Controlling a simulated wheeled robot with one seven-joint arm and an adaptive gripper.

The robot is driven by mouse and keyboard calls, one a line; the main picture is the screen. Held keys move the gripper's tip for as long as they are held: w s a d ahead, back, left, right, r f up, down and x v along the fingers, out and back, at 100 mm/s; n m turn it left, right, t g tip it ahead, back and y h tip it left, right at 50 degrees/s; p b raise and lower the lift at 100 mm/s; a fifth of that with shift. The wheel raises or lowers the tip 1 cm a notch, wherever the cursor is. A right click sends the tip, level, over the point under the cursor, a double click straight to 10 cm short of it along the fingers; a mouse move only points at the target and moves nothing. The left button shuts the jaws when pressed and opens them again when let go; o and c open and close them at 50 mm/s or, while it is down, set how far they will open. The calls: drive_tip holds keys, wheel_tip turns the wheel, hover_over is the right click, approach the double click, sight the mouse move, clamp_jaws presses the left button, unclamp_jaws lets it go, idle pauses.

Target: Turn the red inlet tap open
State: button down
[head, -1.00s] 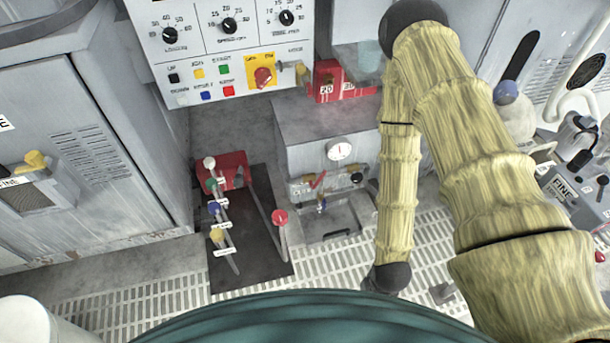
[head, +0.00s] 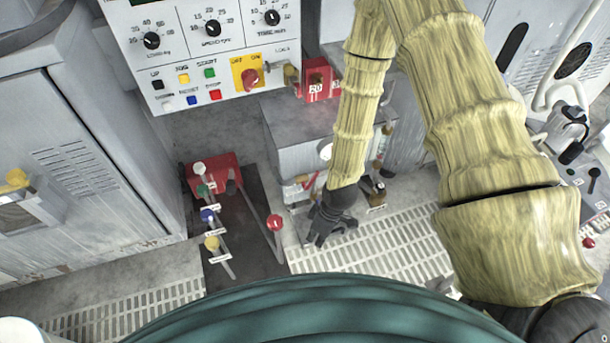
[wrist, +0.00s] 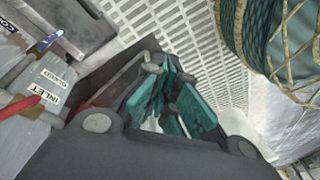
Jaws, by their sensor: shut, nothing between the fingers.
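The red inlet tap is a red lever (head: 310,182) on the front of a grey cabinet (head: 295,160), partly hidden behind my arm in the head view. In the wrist view its red handle (wrist: 20,107) shows at the left edge, beside a white label reading INLET (wrist: 43,88). My gripper (head: 320,240) is shut and empty. It hangs low over the floor grating, just right of and in front of the tap, apart from it. In the wrist view its teal-padded fingers (wrist: 172,105) are in the middle, clear of the tap.
A red-based stand with several coloured-knob levers (head: 208,215) and a red-knobbed lever (head: 275,222) stand left of my gripper. A control panel (head: 200,50) is above. Floor grating (head: 390,235) is open to the right.

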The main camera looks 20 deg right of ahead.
drive_tip(key=w+d+r+n, duration=0.1)
drive_tip(key=w+r+n, duration=0.55)
drive_tip(key=w, duration=0.35)
drive_tip(key=w+d+r+n, duration=0.1)
drive_tip(key=w+r+n, duration=0.4)
drive_tip(key=w+r, duration=0.3)
wheel_tip(320, 180, down, 12)
drive_tip(key=w+d+b, duration=0.1)
drive_tip(key=w+b, duration=0.1)
drive_tip(key=shift+w+f, duration=0.15)
drive_tip(key=shift+f, duration=0.05)
